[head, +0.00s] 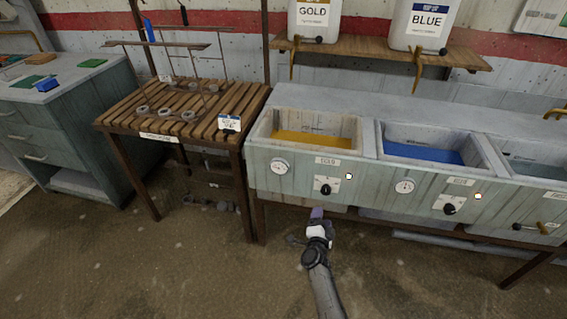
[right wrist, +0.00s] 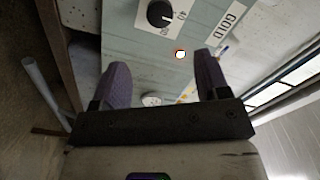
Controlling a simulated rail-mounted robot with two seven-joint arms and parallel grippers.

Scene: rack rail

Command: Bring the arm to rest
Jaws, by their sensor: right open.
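My right gripper (head: 316,214) is low in front of the tank bench, below the gold tank's front panel, at the end of my right arm, which comes up from the bottom of the head view. In the right wrist view my right gripper (right wrist: 162,75) has its two purple fingers spread apart with nothing between them. Beyond the fingers is the bench's front panel (right wrist: 130,35) with a black knob (right wrist: 160,14) and a GOLD label (right wrist: 229,17). My left gripper is in neither view.
The bench holds a gold tank (head: 262,130), a blue tank (head: 378,139) and a third at right. A slatted wooden table (head: 216,96) with a wire rack (head: 157,43) stands left of it. A drawer cabinet (head: 93,105) is farther left. The floor in front is mostly clear.

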